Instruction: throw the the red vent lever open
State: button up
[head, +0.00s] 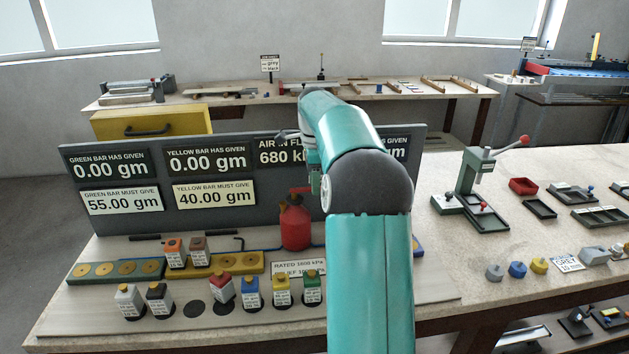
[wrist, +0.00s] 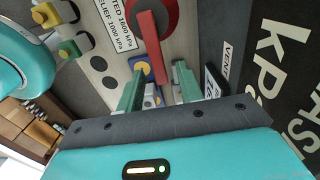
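The red vent lever (wrist: 150,45) is a flat red bar. In the wrist view it runs from a round red body (wrist: 166,14) down toward my gripper (wrist: 158,85). The two green fingers are apart, one on each side of the lever's near end. I cannot tell whether either finger touches it. In the head view the red body (head: 295,228) stands on the bench, with the lever (head: 301,189) at its top, partly behind my arm. My gripper is mostly hidden by my arm there. A "VENT" label (wrist: 227,58) lies right of the lever in the wrist view.
A dark display panel (head: 110,221) with readouts stands behind the red body. A yellow bar (head: 228,264) with discs lies to the left. A green lever press (head: 471,180) stands to the right.

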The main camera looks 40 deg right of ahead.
grip_shut()
